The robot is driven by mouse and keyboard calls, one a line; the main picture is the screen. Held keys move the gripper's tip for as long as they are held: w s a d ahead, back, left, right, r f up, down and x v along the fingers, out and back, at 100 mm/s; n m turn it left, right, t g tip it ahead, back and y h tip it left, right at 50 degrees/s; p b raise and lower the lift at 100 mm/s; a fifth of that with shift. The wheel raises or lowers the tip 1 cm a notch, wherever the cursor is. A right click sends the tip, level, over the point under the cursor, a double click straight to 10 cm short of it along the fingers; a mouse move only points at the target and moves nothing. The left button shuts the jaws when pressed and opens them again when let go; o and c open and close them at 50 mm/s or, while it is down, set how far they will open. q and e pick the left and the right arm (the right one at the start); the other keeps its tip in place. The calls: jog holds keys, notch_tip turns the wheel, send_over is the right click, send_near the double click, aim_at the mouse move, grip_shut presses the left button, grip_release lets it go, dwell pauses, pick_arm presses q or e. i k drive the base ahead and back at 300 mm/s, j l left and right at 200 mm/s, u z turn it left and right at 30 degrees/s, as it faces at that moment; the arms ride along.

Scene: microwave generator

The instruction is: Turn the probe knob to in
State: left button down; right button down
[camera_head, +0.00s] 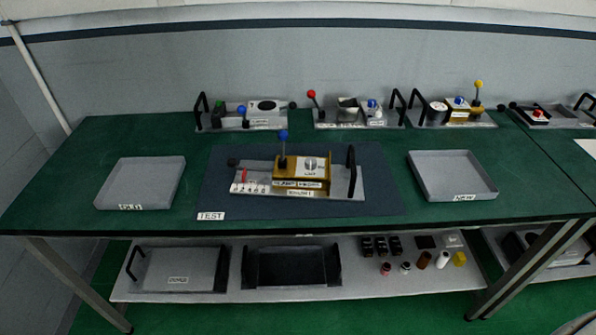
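The probe knob is most likely the small round silver knob (310,163) on the white top of a yellow box (289,172). Its setting is too small to read. A blue ball-topped lever (283,136) stands upright at the box's left side. A small red part (247,177) and a numbered strip lie left of the box. Neither of my grippers is in view.
Empty grey trays stand at left (140,203) and right, marked NEW (453,194). Several similar units with levers line the table's back edge. A lower shelf (215,292) holds bins and small parts. Green table (110,145) is clear between trays and mat.

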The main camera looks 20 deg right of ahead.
aim_at(310, 163)
jog(key=k+j+z, duration=0.1)
jog(key=z, duration=0.6)
